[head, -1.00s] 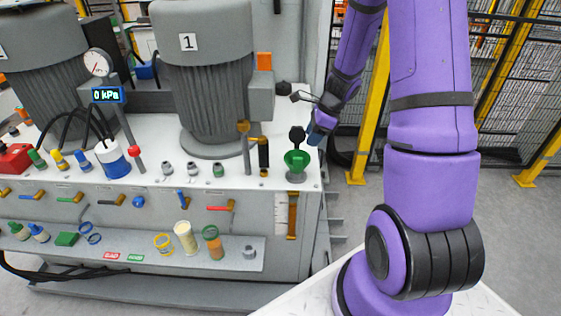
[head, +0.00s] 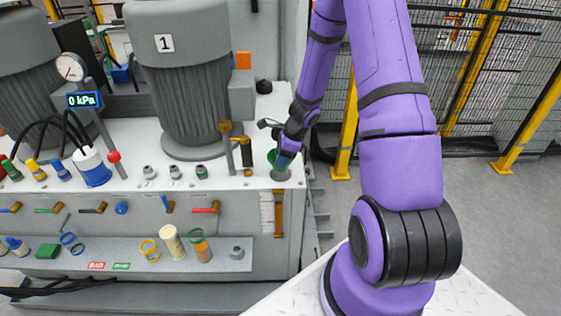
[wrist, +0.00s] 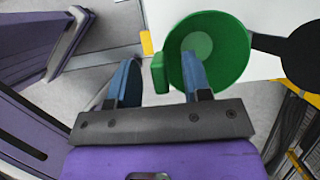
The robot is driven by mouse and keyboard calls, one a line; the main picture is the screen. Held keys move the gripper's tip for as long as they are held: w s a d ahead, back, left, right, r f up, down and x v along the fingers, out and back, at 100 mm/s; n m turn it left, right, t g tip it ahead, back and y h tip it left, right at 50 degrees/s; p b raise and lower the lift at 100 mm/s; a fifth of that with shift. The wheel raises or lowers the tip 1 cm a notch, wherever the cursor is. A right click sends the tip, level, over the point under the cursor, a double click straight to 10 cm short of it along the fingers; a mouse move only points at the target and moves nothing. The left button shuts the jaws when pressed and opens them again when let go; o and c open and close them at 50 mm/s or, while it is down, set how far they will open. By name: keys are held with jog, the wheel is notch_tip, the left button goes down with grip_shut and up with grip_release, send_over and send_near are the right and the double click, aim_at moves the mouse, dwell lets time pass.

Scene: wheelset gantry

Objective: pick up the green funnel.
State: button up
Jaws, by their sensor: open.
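The green funnel (head: 271,157) sits upright on a grey filler neck (head: 280,173) at the right front corner of the white bench top. My gripper (head: 286,156) is right at it and hides much of it in the head view. In the wrist view the funnel (wrist: 232,48) shows its round bowl, with a small green tab (wrist: 159,73) on its side. My gripper (wrist: 160,72) is open. The tab lies between the two blue fingers, and the right finger overlaps the bowl in the picture. I cannot tell whether either finger touches it.
A dark round cap (wrist: 304,55) on a black arm stands beside the funnel. A grey motor (head: 185,90) marked 1 and a brown-topped upright rod (head: 227,145) stand to the left. A lower shelf (head: 215,262) holds small parts. Yellow-posted fencing (head: 345,130) is at right.

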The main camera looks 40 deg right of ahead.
jog(key=shift+f, duration=0.1)
grip_shut()
jog(key=shift+r, duration=0.2)
jog(key=shift+r, duration=1.3)
jog(key=shift+r, duration=0.3)
jog(key=shift+s+a, duration=0.2)
jog(key=shift+s, duration=0.2)
jog(key=shift+s+a, duration=0.1)
jog(key=shift+s, duration=0.15)
